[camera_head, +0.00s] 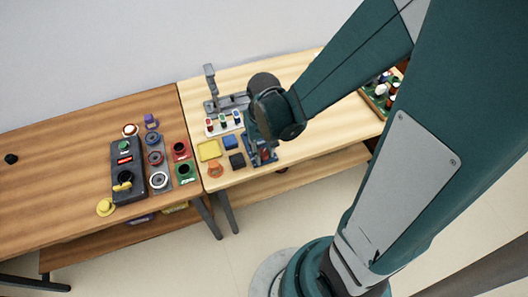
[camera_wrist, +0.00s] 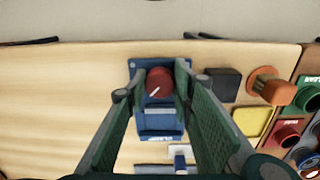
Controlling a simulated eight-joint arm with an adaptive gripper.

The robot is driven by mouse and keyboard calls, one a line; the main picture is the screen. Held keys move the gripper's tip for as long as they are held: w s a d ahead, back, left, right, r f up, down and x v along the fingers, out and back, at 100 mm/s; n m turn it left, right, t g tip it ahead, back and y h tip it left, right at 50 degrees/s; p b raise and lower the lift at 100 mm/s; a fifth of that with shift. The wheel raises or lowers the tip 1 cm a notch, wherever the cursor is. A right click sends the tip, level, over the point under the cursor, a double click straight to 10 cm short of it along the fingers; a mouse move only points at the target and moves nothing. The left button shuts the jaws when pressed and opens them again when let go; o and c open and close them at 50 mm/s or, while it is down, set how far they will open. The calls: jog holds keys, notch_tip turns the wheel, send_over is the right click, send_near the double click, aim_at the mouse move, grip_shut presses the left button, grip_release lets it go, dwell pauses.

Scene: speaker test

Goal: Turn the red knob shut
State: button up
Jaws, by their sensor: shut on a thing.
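The red knob (camera_wrist: 159,81) sits on a blue base (camera_wrist: 159,122) on the light wooden table. A pale pointer mark runs slantwise across the knob's face. In the wrist view my gripper (camera_wrist: 158,88) has one finger on each side of the knob and is shut on it. In the head view my gripper (camera_head: 262,152) is low over the blue base near the table's front edge, and only a small bit of the red knob (camera_head: 266,155) shows between its parts.
A black block (camera_head: 237,160), a blue block (camera_head: 230,142), a yellow tray (camera_head: 208,150) and an orange piece (camera_head: 215,169) stand close to the left. A grey stand (camera_head: 212,90) rises behind. A darker table (camera_head: 60,190) with a black control box (camera_head: 127,170) adjoins at left.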

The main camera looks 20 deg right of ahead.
aim_at(263, 153)
jog(key=shift+m, duration=1.2)
jog(key=o, duration=0.9)
jog(key=shift+r, duration=0.15)
jog(key=shift+r, duration=5.85)
jog(key=shift+r, duration=0.1)
